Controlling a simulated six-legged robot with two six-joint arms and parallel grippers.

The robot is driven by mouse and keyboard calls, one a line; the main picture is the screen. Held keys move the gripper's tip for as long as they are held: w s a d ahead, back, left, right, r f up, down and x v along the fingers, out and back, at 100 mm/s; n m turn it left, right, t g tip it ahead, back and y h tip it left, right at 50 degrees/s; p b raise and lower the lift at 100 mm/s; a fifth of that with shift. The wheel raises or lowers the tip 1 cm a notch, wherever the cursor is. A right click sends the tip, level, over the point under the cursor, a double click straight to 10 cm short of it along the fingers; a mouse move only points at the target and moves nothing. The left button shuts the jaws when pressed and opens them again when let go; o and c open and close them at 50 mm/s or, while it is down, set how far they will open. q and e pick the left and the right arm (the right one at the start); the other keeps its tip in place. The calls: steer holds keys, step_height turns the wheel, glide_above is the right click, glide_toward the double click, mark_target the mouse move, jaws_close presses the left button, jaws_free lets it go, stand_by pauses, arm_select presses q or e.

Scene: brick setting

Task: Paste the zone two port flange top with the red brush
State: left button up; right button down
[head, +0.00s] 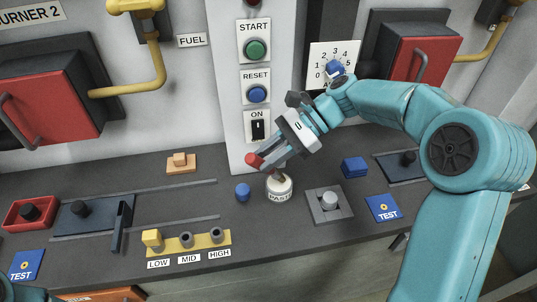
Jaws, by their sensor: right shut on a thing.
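My right gripper (274,155) reaches in from the right and is shut on the red brush (252,160), whose red end sticks out to the left of the fingers. A white pot labelled PASTE (279,189) stands on the dark bench just below the gripper. A thin dark shaft shows between the fingers and the pot's mouth; whether the bristles are inside the pot is hidden. A grey square plate with a round pale stub (329,199) lies right of the pot. No part is labelled zone two, so I cannot tell which is the flange. My left gripper is out of view.
Near the pot are a blue knob (243,192) and a blue block (354,167). A yellow LOW-MID-HIGH rack (187,243) is at front left. The START/RESET/ON panel (255,80) rises behind the gripper. Red burner doors (60,95) stand at left and at right.

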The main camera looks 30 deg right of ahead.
steer(key=shift+f, duration=0.6)
stand_by(1.7)
step_height(320, 180, up, 7)
steer(key=p, duration=0.7)
stand_by(0.5)
step_height(320, 180, down, 7)
steer(key=b, duration=0.7)
